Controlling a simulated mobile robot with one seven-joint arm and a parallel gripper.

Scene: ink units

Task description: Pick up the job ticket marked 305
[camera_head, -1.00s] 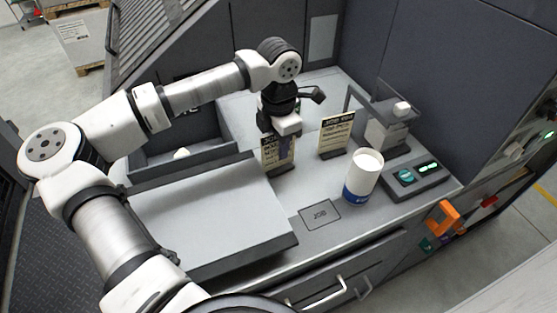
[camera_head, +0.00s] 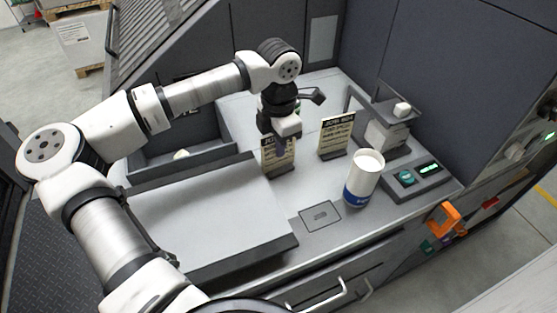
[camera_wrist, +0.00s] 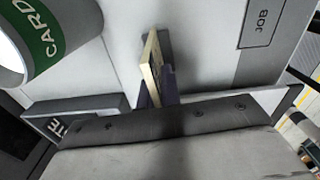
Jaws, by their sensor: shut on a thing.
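Two upright cream job tickets with dark headers stand on the grey worktop. The left ticket (camera_head: 269,155) is partly hidden by my gripper; the right ticket (camera_head: 336,133) stands apart in a dark holder. I cannot read the numbers on either for sure. My gripper (camera_head: 282,149) points down at the left ticket and is shut on it.
A white cup with a blue band (camera_head: 364,178) stands to the right, beside a control box (camera_head: 416,178). A flat plate marked JOB (camera_head: 320,215) lies in front. The wrist view shows a green-labelled CARD container (camera_wrist: 50,35). A raised grey panel (camera_head: 210,215) is at the left front.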

